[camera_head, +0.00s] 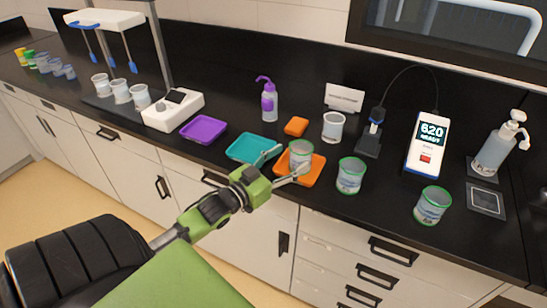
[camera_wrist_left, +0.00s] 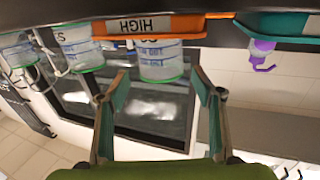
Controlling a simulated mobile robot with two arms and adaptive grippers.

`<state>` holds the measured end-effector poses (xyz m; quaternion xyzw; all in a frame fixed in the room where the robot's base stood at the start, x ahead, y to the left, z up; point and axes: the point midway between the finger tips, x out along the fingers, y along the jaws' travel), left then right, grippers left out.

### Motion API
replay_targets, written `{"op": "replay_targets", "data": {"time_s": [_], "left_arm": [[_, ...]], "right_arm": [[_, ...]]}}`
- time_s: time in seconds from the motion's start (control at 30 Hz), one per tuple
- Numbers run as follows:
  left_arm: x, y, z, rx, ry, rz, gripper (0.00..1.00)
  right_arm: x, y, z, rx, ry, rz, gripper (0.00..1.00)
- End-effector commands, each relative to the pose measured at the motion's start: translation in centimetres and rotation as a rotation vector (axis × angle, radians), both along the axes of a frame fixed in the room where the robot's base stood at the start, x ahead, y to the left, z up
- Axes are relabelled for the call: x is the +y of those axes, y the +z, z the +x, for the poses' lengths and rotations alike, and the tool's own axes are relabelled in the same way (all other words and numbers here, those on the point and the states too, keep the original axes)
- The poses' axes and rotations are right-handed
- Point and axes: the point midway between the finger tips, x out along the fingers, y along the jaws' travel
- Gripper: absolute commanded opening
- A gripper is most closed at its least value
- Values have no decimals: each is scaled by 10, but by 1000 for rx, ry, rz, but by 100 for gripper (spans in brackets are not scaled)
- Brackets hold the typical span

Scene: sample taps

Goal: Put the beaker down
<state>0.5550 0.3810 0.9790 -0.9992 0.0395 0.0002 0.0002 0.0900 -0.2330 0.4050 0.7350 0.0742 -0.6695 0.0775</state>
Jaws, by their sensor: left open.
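A clear beaker with a green rim (camera_head: 301,149) stands upright on the orange tray (camera_head: 316,178) on the black counter. In the left wrist view, which is upside down, the beaker (camera_wrist_left: 160,62) shows between and beyond the fingertips, against the orange tray (camera_wrist_left: 150,25) marked HIGH. My left gripper (camera_head: 288,162) is open at the front left of the beaker, its fingers spread to either side. I cannot tell whether a finger touches the glass. My right gripper is not in view.
Two more green-rimmed beakers (camera_head: 351,175) (camera_head: 433,205) stand to the right. A teal tray (camera_head: 252,149) and a purple tray (camera_head: 203,130) lie to the left.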

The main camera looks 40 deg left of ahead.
Motion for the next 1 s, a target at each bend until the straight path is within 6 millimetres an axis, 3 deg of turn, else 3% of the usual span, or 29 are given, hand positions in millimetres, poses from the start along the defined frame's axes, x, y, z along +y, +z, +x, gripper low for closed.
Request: {"op": "replay_targets", "data": {"time_s": [0.2,0.4,1.0], "left_arm": [[3,-2,-35,2,0,0,60],[4,-1,-55,0,0,-1,60],[5,0,-61,-1,0,-1,60]], "right_arm": [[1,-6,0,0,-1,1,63],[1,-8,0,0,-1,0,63],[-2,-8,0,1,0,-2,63]]}}
